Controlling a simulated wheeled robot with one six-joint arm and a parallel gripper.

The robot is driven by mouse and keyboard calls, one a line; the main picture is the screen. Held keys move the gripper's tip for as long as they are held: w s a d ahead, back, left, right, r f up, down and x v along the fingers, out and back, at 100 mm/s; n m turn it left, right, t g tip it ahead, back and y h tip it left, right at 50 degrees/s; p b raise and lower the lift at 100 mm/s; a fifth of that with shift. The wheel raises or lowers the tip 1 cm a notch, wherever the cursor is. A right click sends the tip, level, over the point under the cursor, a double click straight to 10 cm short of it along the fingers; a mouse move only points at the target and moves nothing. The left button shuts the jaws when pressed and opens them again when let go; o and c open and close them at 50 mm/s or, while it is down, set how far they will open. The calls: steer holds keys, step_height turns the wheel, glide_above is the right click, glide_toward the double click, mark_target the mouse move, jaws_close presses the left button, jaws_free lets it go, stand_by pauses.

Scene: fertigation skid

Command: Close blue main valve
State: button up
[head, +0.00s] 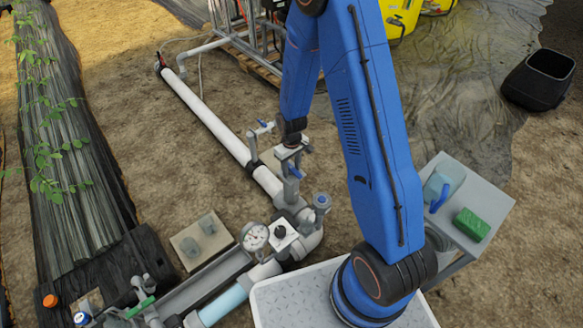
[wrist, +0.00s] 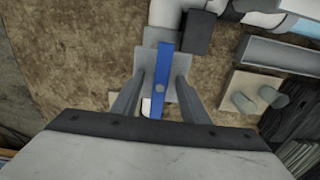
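The blue lever (wrist: 163,75) of a valve stands in the middle of the wrist view, long and narrow, over a grey body. In the head view a blue lever (head: 295,172) shows just under my gripper (head: 288,163), partly hidden by it. My gripper's two grey fingers (wrist: 157,85) are on either side of the lever, with a visible gap on each side. The gripper is open and seems to hold nothing. I cannot tell how the lever lies relative to its pipe.
A pressure gauge (head: 255,237) and a round blue-topped fitting (head: 321,201) are nearby, below. A white pipe (head: 208,118) runs up left. A grey side table (head: 485,205) holds a green block (head: 471,224).

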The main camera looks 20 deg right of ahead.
steer(key=shift+s+f, duration=0.1)
steer(key=shift+f, duration=0.2)
steer(key=c, duration=0.4)
steer(key=o, duration=0.5)
